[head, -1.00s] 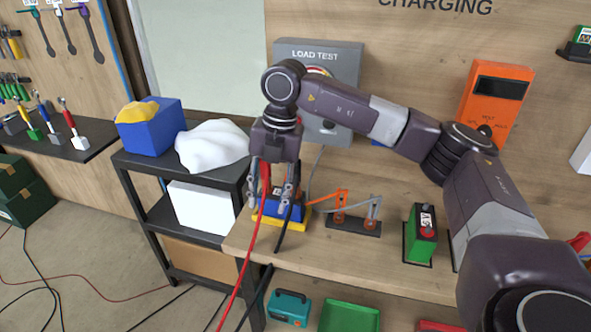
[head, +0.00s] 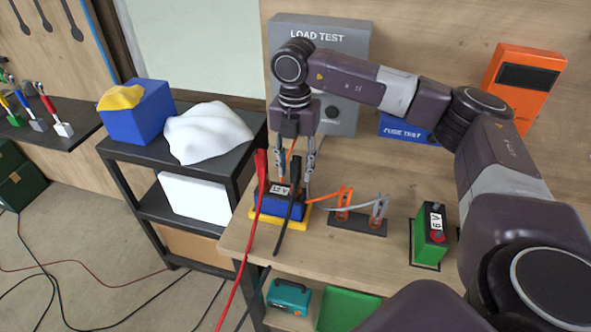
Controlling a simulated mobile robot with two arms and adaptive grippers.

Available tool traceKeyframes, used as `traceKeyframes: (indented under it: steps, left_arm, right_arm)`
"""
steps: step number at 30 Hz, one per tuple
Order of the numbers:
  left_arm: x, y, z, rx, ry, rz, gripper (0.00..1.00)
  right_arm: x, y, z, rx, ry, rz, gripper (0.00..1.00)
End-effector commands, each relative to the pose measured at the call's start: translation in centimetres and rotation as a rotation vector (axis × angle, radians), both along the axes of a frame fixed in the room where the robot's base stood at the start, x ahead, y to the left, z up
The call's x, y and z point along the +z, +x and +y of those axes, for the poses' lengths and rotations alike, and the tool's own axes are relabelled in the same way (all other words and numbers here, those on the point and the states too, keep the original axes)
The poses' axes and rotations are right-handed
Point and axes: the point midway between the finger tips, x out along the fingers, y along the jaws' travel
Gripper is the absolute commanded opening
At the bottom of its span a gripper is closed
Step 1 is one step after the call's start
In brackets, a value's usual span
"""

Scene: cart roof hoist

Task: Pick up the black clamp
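The black clamp (head: 290,215) stands upright, tilted slightly, at the front of a blue battery (head: 280,207) on a yellow base. Its black cable runs down over the bench edge. The red clamp (head: 262,180) stands just left of it, with a red cable hanging down. My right gripper (head: 297,172) points down above the battery. Its two fingers are apart, one on each side of the black clamp's upper end in the picture. I cannot tell whether they touch it. My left gripper is not in view.
A stand with orange and grey clips (head: 358,222) is right of the battery, then a green battery (head: 430,238). The grey load test box (head: 345,70) is behind. A black cart (head: 205,205) with a white cloth (head: 208,133) and blue box (head: 138,112) stands left.

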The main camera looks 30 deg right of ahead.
Motion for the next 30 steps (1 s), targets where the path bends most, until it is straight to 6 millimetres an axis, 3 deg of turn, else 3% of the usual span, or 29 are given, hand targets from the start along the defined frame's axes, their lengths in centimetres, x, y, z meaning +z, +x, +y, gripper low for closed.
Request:
traceKeyframes:
  steps: [2,7,15,24,30]
  left_arm:
    - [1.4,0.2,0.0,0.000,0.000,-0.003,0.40]
    - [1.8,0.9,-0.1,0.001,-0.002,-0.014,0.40]
    - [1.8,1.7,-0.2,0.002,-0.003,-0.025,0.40]
    - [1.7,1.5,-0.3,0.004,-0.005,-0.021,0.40]
    - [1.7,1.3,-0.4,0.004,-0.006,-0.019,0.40]
  right_arm:
    - [-0.8,-0.5,-0.1,0.001,-0.002,0.005,0.36]
    - [-3.0,-0.4,0.0,0.000,-0.001,0.002,0.36]
    - [-3.4,-0.3,0.0,0.000,0.000,0.000,0.35]
    - [-3.4,-0.3,0.0,0.000,0.000,0.000,0.02]
    - [-3.3,-0.3,0.0,0.000,0.000,0.000,0.00]
